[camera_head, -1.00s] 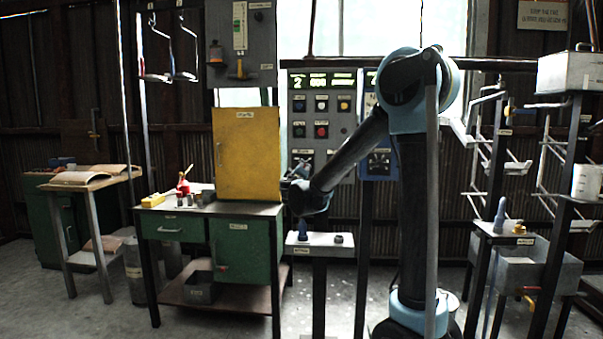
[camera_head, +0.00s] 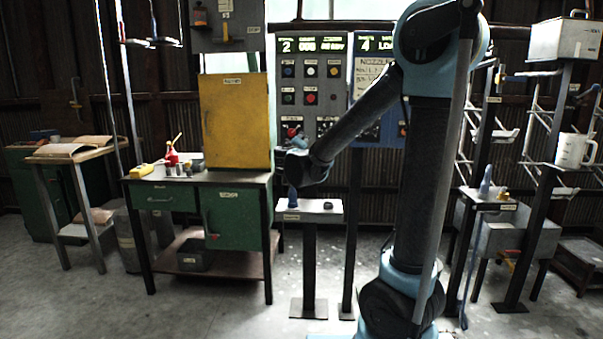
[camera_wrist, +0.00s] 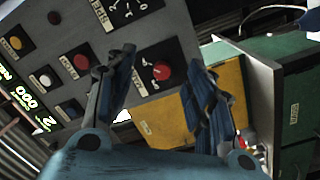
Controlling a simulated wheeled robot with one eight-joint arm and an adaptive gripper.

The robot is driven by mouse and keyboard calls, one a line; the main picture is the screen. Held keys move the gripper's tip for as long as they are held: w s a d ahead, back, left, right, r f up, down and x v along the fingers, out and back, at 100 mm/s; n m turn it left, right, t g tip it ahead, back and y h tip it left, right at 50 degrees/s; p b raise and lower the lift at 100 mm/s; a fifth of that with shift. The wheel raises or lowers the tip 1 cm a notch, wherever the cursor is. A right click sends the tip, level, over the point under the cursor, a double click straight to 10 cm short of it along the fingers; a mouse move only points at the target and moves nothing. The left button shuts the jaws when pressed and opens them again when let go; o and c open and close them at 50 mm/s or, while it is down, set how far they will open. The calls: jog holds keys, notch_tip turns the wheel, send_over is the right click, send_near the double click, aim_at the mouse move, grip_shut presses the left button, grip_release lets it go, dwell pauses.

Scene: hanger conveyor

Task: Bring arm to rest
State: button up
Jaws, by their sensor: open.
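My gripper (camera_wrist: 165,95) shows in the wrist view with its two blue-black fingers spread apart and nothing between them. Behind the fingers are the grey control panel and a red knob (camera_wrist: 162,71). In the head view my arm rises at the right of centre and bends down to the left. Its end is in front of the control panel (camera_head: 309,114), above a small white-topped stand (camera_head: 318,211). The fingertips are too small to make out clearly in the head view.
A green workbench (camera_head: 239,215) with a yellow cabinet (camera_head: 236,122) stands left of my arm. A wooden-topped table (camera_head: 70,150) is further left. The floor in front is clear.

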jog(key=s+d+f+m+g+h, duration=0.2)
jog(key=s+d, duration=0.1)
jog(key=d, duration=0.5)
jog(key=s+d+f+m+g+h, duration=0.2)
jog(key=s+d+f, duration=0.1)
jog(key=d, duration=0.5)
jog(key=s+d+f+m+g, duration=0.3)
jog(key=s+d+f+g, duration=0.3)
jog(key=s+d, duration=0.45)
jog(key=s+a+f+m+g+y, duration=0.1)
jog(key=s+f+g+y, duration=0.2)
jog(key=s+f, duration=0.4)
jog(key=s+a+f+m+g+y, duration=0.1)
jog(key=s+f, duration=0.7)
jog(key=s, duration=0.9)
jog(key=shift+a+f+g+y, duration=0.2)
jog(key=shift+a+g+y, duration=0.15)
jog(key=shift+g+y, duration=0.55)
jog(key=shift+w+f, duration=0.2)
jog(key=shift+w, duration=0.2)
